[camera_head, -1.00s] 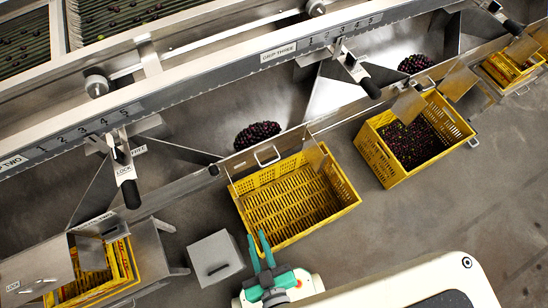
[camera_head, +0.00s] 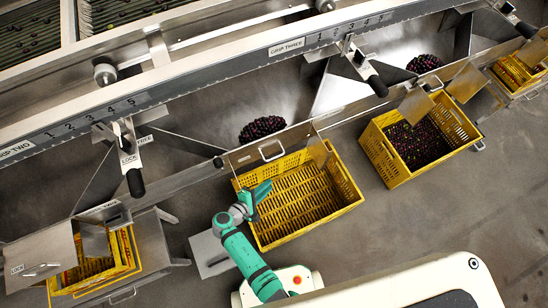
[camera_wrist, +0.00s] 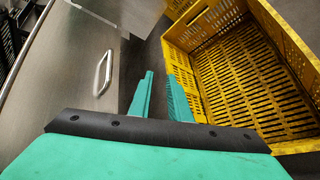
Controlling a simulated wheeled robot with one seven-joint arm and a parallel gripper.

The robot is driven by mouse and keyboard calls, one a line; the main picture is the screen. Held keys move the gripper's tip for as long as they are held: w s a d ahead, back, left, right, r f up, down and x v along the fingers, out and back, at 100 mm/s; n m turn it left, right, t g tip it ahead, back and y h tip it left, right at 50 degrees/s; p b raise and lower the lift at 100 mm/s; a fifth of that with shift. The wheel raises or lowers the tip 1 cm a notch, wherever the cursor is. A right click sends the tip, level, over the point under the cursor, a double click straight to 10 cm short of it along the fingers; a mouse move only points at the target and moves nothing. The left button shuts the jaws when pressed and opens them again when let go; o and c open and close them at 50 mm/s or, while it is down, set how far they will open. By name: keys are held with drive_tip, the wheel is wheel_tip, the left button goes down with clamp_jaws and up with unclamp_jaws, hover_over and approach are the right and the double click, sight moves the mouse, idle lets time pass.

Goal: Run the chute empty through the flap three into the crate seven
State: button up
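A metal chute (camera_head: 215,110) runs behind a front wall and holds a pile of dark fruit (camera_head: 262,129) at its low end. A flap with a bar handle (camera_head: 271,150) closes the wall in front of the pile; the handle also shows in the wrist view (camera_wrist: 103,72). An empty yellow crate (camera_head: 352,190) stands on the floor below this flap; it fills the right of the wrist view (camera_wrist: 205,60). No number is legible on crate or flap. My gripper (camera_head: 264,190) is open and empty, above the crate's left edge and apart from the handle.
A second yellow crate (camera_head: 394,176), partly filled with dark fruit, stands to the right. A grey box (camera_head: 207,254) sits left of the empty crate, partly behind my arm.

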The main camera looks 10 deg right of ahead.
sight(274, 158)
drive_tip(key=w+a+r+h, duration=0.3)
drive_tip(key=w+r, duration=0.3)
drive_tip(key=x, duration=1)
drive_tip(key=shift+d+r, duration=0.1)
drive_tip(key=shift+r, duration=0.25)
drive_tip(key=shift+s+d, duration=0.1)
drive_tip(key=shift+d, duration=0.1)
drive_tip(key=shift+a, duration=0.1)
clamp_jaws()
